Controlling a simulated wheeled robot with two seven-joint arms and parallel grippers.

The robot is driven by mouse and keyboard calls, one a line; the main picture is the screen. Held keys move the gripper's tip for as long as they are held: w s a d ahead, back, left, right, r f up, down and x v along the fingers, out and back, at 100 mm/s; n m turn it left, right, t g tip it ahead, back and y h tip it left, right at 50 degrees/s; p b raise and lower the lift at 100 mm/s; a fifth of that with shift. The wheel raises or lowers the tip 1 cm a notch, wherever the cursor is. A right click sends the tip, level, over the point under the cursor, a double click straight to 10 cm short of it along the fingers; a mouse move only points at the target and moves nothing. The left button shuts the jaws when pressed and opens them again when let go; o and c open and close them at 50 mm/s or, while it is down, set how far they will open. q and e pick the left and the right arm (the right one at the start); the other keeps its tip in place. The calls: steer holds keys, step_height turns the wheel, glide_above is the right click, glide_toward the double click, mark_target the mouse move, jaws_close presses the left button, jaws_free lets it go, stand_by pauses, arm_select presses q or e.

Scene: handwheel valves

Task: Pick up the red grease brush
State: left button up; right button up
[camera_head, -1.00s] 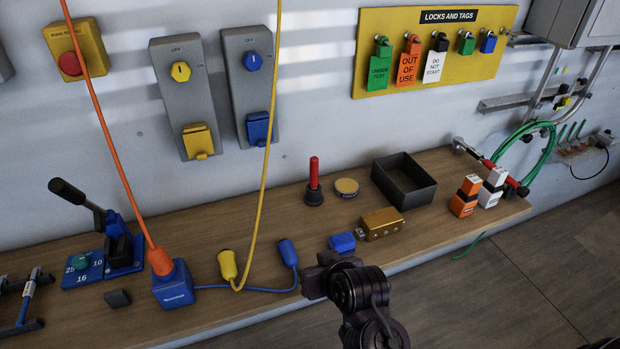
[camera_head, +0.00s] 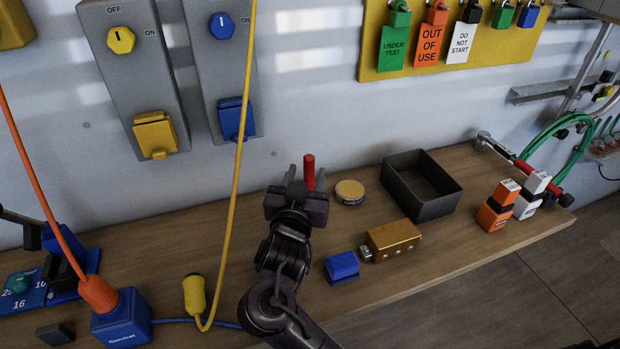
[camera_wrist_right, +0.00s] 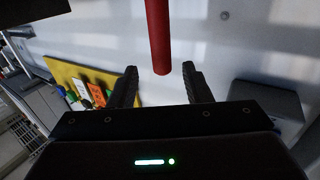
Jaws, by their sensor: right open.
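The red grease brush (camera_head: 309,171) stands upright on the wooden bench, its red handle showing just behind my right gripper in the head view. Its dark base is hidden by the gripper. My right gripper (camera_head: 300,176) is open, with its fingers pointing toward the wall. In the right wrist view the red handle (camera_wrist_right: 158,38) shows beyond and between the two open fingertips (camera_wrist_right: 159,78); I cannot tell whether it touches either finger. My left gripper is not in view.
A round tin (camera_head: 350,191), a black open box (camera_head: 443,207) and a brass padlock (camera_head: 394,240) are to the right. A blue block (camera_head: 342,267) lies near the front edge. A yellow cable (camera_head: 236,170) hangs to the left. The wall is close behind.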

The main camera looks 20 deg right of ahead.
mark_target(308, 166)
steer(key=shift+x, duration=1.15)
steer(key=p+x, duration=0.1)
steer(key=x, duration=0.2)
steer(key=shift+w, duration=0.3)
steer(key=shift+w+d, duration=0.2)
steer(key=shift+w, duration=0.1)
steer(key=shift+f, duration=0.1)
jaws_close()
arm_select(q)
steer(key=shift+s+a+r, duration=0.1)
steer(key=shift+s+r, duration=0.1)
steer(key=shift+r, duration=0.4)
